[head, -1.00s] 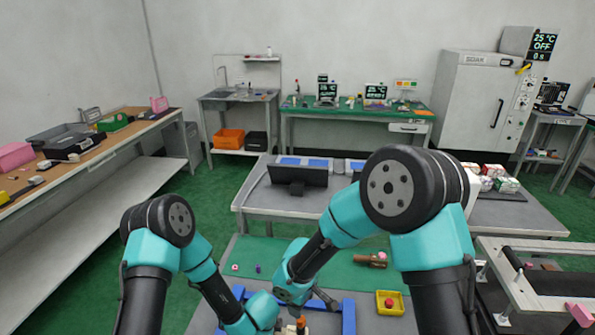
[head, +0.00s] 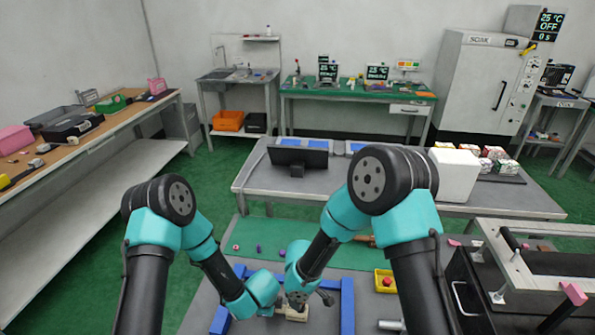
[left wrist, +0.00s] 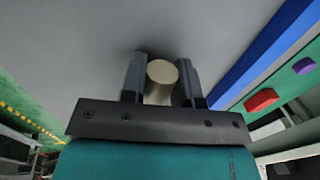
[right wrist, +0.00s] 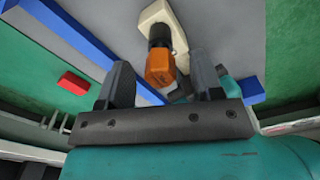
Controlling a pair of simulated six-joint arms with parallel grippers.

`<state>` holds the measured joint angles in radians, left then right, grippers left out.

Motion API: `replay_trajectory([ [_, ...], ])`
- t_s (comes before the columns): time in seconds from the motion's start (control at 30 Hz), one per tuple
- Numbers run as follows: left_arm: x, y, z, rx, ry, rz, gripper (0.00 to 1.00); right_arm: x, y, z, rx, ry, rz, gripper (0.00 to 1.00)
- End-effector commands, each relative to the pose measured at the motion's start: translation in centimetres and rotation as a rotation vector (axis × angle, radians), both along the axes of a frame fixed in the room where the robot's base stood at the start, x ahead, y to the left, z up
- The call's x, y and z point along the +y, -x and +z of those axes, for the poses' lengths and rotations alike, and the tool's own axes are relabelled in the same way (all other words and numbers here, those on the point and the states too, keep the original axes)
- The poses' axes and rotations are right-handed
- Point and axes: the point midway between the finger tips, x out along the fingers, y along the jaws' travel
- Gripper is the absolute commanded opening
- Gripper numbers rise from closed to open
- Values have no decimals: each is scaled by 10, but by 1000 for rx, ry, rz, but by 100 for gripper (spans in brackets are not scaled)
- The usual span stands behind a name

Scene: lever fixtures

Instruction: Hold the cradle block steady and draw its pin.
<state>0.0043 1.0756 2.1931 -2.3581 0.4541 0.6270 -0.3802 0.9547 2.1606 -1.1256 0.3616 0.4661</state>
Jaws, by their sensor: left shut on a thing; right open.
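The cream cradle block (head: 294,314) sits low in the head view on the grey surface, partly covered by my grippers. My left gripper (left wrist: 161,85) is shut on a cream rounded part of the block (left wrist: 161,72). In the right wrist view, the block (right wrist: 176,22) carries a black collar and an orange-ended pin (right wrist: 160,68). My right gripper (right wrist: 157,85) is open, with the orange end in the gap between its fingers, nearer the middle. I cannot tell whether a finger touches it. The left gripper shows just behind the pin in that view.
A blue frame (head: 347,305) stands around the work spot, with bars at left and right. A yellow tray (head: 378,287) holding a red piece lies to the right. Small purple and red pieces lie on the green mat (head: 285,232) behind the frame.

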Motion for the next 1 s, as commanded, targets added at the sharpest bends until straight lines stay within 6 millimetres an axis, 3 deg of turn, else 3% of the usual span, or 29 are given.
replay_trajectory([
  [0.3,0,0,0,0,0,0,0,-1,0,-32,2,0,-1,60],
  [0.7,0,0,0,0,0,0,0,0,0,-37,0,-1,0,60],
  [1.0,0,0,0,0,0,0,0,0,0,-37,0,-1,0,33],
])
